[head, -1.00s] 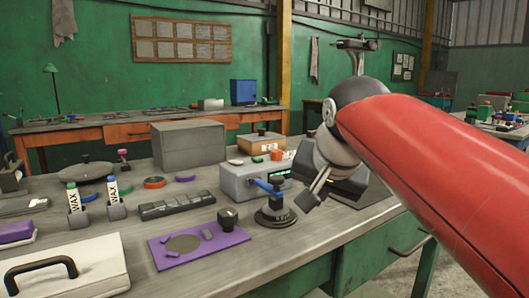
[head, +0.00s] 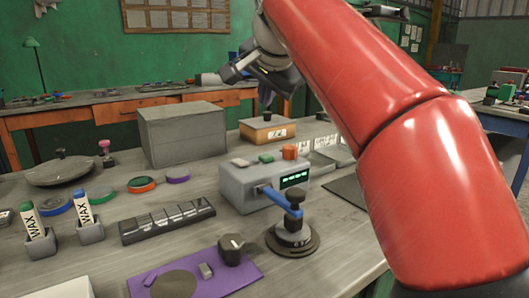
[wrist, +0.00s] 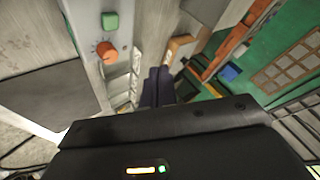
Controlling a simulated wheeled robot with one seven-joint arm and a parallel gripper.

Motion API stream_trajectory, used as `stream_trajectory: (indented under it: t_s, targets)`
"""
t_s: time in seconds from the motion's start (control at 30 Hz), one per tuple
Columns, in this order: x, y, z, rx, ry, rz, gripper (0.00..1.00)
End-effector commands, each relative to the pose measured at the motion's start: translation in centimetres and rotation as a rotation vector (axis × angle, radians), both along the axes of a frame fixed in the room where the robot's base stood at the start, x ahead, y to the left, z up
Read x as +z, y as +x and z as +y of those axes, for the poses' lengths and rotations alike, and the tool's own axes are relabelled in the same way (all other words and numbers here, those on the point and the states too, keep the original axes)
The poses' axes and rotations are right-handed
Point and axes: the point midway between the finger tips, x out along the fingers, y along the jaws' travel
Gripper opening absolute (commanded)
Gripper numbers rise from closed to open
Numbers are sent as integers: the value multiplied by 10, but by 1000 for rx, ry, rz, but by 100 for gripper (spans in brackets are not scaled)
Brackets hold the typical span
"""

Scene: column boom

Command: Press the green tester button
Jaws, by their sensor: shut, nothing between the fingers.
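The grey tester box (head: 250,186) stands on the bench in the middle of the head view, with a lit green display (head: 294,179) on its front. On its top are the green button (head: 266,158), an orange knob (head: 289,151) and a pale button. The green button (wrist: 110,21) and orange knob (wrist: 105,50) also show in the wrist view, left of my fingers. My gripper (head: 267,98) is raised above the bench, apart from the button and seemingly beyond the tester. Its dark fingers (wrist: 158,72) are together and empty.
A blue-handled lever on a round black base (head: 292,238) stands before the tester. A wooden box (head: 267,130) and a large grey box (head: 182,134) stand behind. A purple mat (head: 215,270) lies in front. Open air surrounds my gripper.

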Motion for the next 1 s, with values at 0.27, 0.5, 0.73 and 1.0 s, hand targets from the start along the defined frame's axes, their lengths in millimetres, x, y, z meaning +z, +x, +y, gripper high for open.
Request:
stream_trajectory:
  t_s: [0.27,0.5,0.73,1.0]
  targets:
    - [-3,0,0,1,-1,1,0]
    - [-23,-1,0,1,-1,3,0]
    - [-59,0,0,1,-1,0,0]
    - [-87,0,0,1,-1,0,0]
